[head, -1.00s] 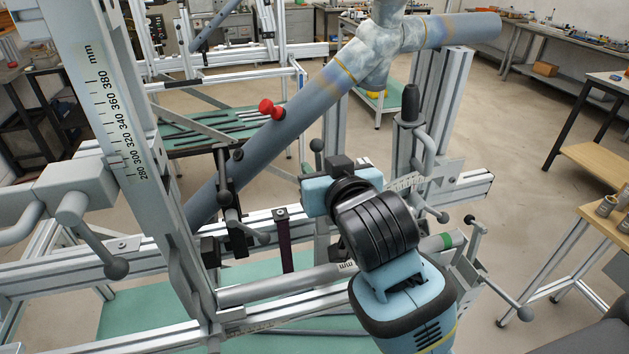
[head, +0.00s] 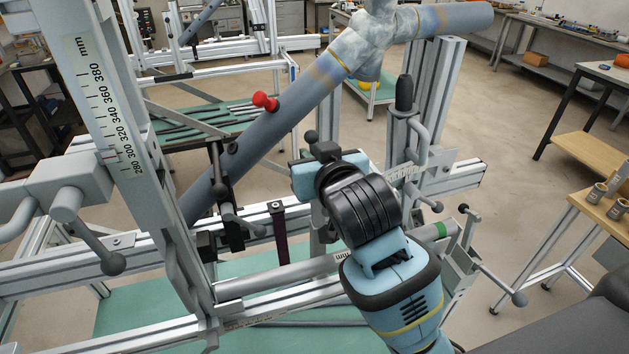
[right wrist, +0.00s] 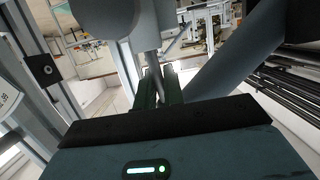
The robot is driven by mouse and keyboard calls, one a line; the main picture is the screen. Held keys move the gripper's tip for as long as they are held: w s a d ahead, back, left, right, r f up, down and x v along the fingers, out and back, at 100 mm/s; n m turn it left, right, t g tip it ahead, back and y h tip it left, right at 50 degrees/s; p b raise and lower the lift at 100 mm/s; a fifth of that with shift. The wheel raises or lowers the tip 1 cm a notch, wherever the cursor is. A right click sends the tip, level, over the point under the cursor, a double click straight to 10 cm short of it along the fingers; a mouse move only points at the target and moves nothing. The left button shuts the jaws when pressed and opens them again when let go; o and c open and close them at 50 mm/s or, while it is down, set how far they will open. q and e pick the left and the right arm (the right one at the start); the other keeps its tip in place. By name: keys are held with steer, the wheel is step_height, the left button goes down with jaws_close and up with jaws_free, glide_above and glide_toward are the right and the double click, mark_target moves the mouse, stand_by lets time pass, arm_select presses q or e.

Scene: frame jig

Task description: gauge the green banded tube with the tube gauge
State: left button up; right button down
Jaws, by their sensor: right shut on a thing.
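A green banded tube (head: 285,275) lies low across the jig in the head view. Its green band (head: 440,230) shows near the right end, and my right arm hides part of its middle. My right gripper (head: 312,165) is above and behind the tube, over the jig. In the right wrist view its dark green fingers (right wrist: 158,92) are shut on a thin grey tapered piece (right wrist: 154,75). Whether this piece is a clamp lever or part of the tube gauge, I cannot tell. I cannot clearly pick out the tube gauge. My left gripper is not in view.
A thick blue-grey tube (head: 285,120) slants up to a welded joint beside the right gripper. A scaled upright (head: 110,130) and clamp (head: 65,190) stand at left. Levers and an upright black handle (head: 404,92) crowd the right.

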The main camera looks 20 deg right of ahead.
steer(key=shift+s, duration=0.15)
steer(key=shift+v, duration=0.95)
steer(key=shift+s+f, duration=0.1)
steer(key=shift+s, duration=1)
steer(key=shift+s, duration=0.15)
steer(key=shift+s+f, duration=0.2)
steer(key=shift+s, duration=0.75)
